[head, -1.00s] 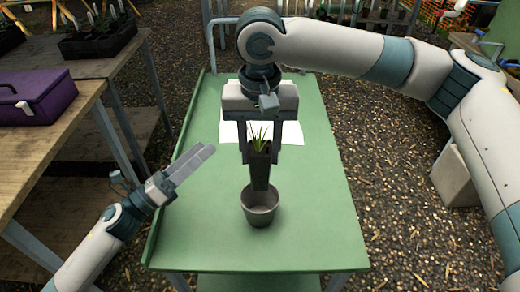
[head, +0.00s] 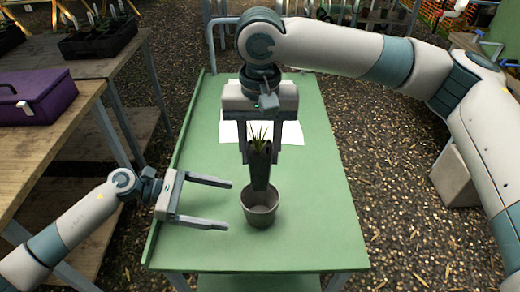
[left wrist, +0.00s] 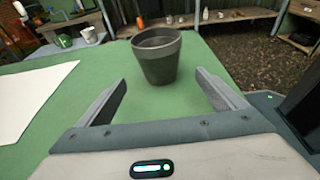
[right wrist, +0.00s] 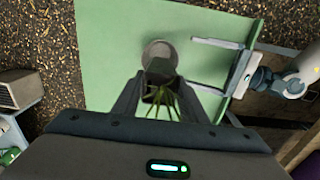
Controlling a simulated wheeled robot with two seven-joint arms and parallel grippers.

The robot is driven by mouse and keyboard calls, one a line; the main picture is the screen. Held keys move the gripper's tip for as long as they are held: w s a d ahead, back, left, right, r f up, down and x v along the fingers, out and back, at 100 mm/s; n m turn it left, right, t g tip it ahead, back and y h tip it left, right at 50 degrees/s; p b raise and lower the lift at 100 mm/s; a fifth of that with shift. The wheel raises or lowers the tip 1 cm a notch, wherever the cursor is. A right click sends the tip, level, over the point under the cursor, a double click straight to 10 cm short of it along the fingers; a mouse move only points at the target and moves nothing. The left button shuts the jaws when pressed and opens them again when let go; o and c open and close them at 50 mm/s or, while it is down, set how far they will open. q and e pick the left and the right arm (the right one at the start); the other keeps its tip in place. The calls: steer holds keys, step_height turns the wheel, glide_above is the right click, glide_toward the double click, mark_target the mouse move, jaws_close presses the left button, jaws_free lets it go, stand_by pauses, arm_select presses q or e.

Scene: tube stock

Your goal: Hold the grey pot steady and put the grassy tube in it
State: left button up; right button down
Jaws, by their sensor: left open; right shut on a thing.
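The grey pot (head: 260,213) stands upright on the green table. The tapered dark tube (head: 260,172) with grassy leaves (head: 258,137) is upright, held by my right gripper (head: 261,160), which is shut on it. The tube's lower end overlaps the pot's rim in the head view; the left wrist view shows no tube at the pot (left wrist: 156,62), so it appears above it. In the right wrist view the tube (right wrist: 160,70) overlaps the pot (right wrist: 157,48). My left gripper (head: 229,205) is open and empty, its fingers pointing at the pot from the left, apart from it.
A white sheet (head: 227,131) lies on the table (head: 320,200) behind the pot. The table around the pot is clear.

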mark_target(256, 210)
arm_select(q)
steer(key=shift+d, duration=0.15)
steer(key=shift+x, duration=4.85)
steer(key=c, duration=1)
